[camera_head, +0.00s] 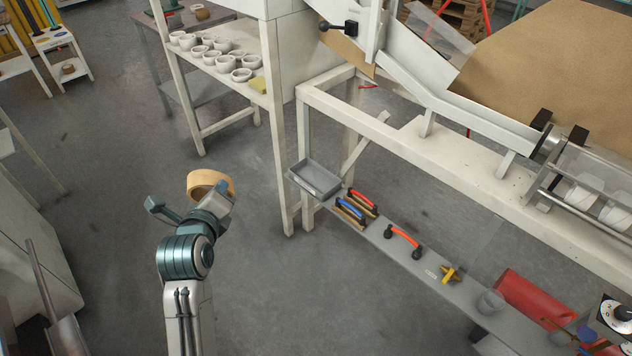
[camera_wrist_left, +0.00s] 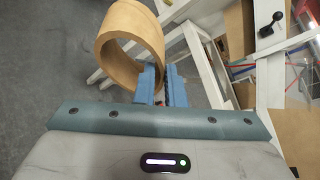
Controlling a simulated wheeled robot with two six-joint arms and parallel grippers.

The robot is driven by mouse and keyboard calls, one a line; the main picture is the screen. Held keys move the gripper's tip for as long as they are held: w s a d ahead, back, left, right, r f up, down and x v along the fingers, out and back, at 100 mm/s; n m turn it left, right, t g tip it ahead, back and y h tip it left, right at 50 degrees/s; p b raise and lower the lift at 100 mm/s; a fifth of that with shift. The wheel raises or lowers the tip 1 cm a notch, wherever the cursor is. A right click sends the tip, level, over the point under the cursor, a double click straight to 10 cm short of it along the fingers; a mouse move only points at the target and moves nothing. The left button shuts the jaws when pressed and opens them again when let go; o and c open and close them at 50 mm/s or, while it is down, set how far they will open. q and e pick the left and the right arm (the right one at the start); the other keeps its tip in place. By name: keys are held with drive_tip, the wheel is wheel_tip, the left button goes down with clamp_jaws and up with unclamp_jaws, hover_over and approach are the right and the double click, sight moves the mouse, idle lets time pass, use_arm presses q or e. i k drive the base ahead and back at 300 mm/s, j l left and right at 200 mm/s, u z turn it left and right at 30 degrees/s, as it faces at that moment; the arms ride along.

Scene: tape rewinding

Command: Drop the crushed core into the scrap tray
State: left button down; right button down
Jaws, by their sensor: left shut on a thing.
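My left gripper (camera_head: 212,200) is shut on the wall of a tan cardboard core (camera_head: 208,181) and holds it up in the air above the floor. In the left wrist view the core (camera_wrist_left: 128,45) is a slightly oval open ring, with one side of its wall between the blue fingers (camera_wrist_left: 160,82). The core is apart from the tray. My right gripper is out of view.
White frame legs (camera_head: 288,180) stand just left of the tray. Open floor lies between gripper and tray.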

sight(309, 176)
drive_tip(key=i+j, duration=0.35)
drive_tip(key=i, duration=0.25)
drive_tip(key=i+j+z, duration=0.1)
drive_tip(key=z, duration=0.25)
drive_tip(key=i+j+z, duration=0.2)
drive_tip(key=z, duration=0.15)
drive_tip(key=i+j+z, duration=0.1)
drive_tip(key=z, duration=0.55)
